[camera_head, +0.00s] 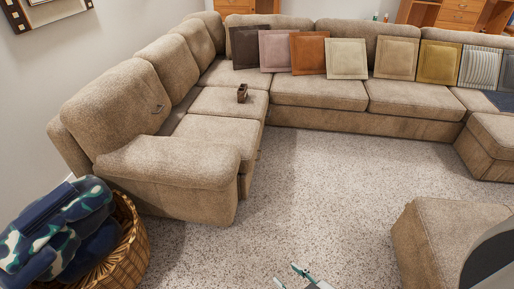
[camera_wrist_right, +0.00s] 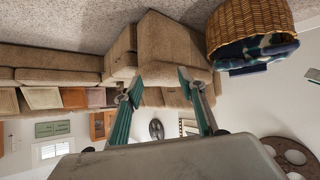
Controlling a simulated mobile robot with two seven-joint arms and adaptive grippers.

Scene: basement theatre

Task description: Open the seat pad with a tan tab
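The beige sectional sofa has several seat pads. On its left wing are a near pad (camera_head: 210,132), a middle pad (camera_head: 218,103) and a far pad (camera_head: 238,76). On the back run are two wide pads (camera_head: 318,92) (camera_head: 410,98). I cannot make out a tan tab on any pad. My right gripper (camera_head: 286,272) is low at the bottom edge of the head view, over the carpet and well apart from the sofa. In the wrist view the right gripper (camera_wrist_right: 158,80) has its fingers spread with nothing between them. My left gripper is not in view.
A small dark brown object (camera_head: 242,92) stands on the left wing. Several cushions (camera_head: 346,58) lean along the back. A wicker basket (camera_head: 134,238) with blue patterned fabric stands lower left. An ottoman (camera_head: 445,235) stands lower right. The carpet (camera_head: 310,190) between is clear.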

